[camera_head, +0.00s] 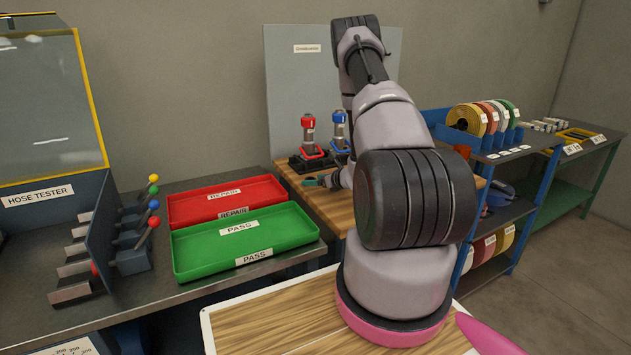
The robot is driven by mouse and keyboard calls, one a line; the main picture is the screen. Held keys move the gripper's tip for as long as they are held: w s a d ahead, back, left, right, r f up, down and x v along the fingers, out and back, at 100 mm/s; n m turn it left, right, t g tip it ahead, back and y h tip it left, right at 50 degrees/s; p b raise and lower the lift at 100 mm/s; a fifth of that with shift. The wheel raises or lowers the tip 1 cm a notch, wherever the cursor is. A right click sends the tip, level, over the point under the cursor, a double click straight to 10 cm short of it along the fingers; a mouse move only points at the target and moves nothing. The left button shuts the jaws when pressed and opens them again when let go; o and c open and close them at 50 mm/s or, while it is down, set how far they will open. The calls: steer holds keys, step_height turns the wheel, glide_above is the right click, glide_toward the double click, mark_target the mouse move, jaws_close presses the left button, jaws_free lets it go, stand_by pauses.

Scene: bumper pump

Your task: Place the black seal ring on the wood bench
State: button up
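The wood bench (335,208) stands beyond my arm, against the wall, with a light wooden top. My arm bends over toward it and hides its middle and right part. The end of my arm, with what looks like my gripper (319,181), shows only in small part low over the bench's left side, beside the black base of the red-topped pump. Its fingers are too small and too covered to tell whether they are open or shut. I cannot make out a black seal ring; it may be hidden behind my arm or in the gripper.
A red-topped pump (309,138) and a blue-topped pump (339,132) stand at the bench's back. A red REPAIR tray (183,211) and a green PASS tray (185,257) lie left, beside the hose tester (75,208). A blue shelf rack (528,198) with coiled hoses stands right.

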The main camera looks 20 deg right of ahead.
steer(key=shift+s+d+r, duration=0.15)
steer(key=shift+s+r, duration=0.1)
steer(key=shift+r, duration=0.05)
steer(key=v, duration=1.1)
steer(key=shift+s, duration=0.2)
steer(key=s+a+r+n+g+y, duration=0.25)
steer(key=a+r+n, duration=0.35)
steer(key=a+r, duration=0.45)
steer(key=s+a+r+n+g+y, duration=0.2)
steer(key=a+r+n+g+y, duration=0.2)
steer(key=a+r+n, duration=0.6)
steer(key=s+a+r+n+h, duration=0.1)
steer(key=s+r+n+h, duration=0.7)
steer(key=s+r+n, duration=0.4)
steer(key=s+r+t, duration=0.1)
steer(key=s+r, duration=0.4)
steer(key=s, duration=0.3)
steer(key=shift+s+a+n, duration=0.2)
steer(key=shift+a+n, duration=0.1)
steer(key=shift+a, duration=0.1)
steer(key=shift+h, duration=0.25)
